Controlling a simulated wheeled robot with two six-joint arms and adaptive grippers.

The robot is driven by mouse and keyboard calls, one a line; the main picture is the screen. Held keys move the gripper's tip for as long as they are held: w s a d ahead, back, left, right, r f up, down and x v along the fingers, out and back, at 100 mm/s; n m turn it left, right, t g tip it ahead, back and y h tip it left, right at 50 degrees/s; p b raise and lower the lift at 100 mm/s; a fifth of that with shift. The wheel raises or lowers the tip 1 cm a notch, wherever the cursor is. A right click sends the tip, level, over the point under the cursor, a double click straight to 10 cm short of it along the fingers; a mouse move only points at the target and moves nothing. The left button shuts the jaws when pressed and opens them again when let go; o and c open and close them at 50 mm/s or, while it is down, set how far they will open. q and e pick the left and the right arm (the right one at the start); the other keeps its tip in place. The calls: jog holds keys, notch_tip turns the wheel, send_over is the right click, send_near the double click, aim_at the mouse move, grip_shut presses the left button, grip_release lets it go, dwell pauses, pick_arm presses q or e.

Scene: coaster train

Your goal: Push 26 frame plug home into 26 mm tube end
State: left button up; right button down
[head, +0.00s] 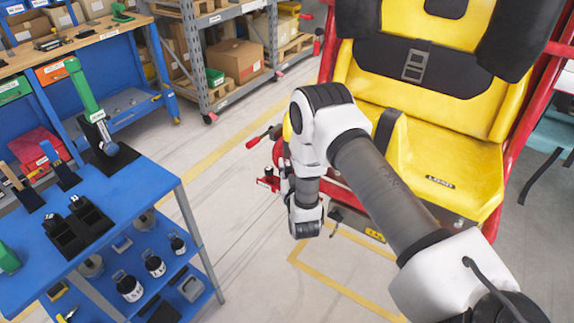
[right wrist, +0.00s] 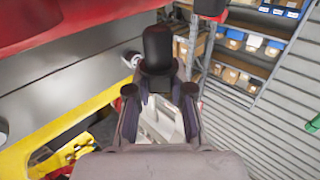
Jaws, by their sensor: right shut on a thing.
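My right gripper (right wrist: 159,78) is shut on a black round-ended piece, which looks like the frame plug (right wrist: 158,47), in the right wrist view. The plug stands out beyond the fingertips, with its rounded end away from the palm. In the head view my right arm reaches to the near left side of the yellow and red coaster seat (head: 440,150); the wrist hides the fingers and plug. A red frame part (right wrist: 60,25) crosses the upper left of the wrist view. I cannot clearly make out the 26 mm tube end. My left gripper is out of view.
A blue work table (head: 130,190) with black holders (head: 78,232) stands at the left, bottles on its lower shelf. A workbench (head: 80,50) and a shelf rack (head: 235,90) stand behind. A red-tipped lever (head: 258,140) sticks out beside my wrist.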

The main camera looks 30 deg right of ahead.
jog(key=shift+s, duration=0.15)
jog(key=shift+f+b, duration=0.8)
jog(key=shift+f, duration=0.1)
jog(key=shift+f+b, duration=1.35)
jog(key=shift+f, duration=0.3)
dwell(0.7)
jog(key=c, duration=1)
grip_release()
jog(key=shift+a, duration=0.15)
jog(key=shift+o, duration=0.2)
jog(key=o, duration=0.8)
jog(key=shift+f, duration=0.1)
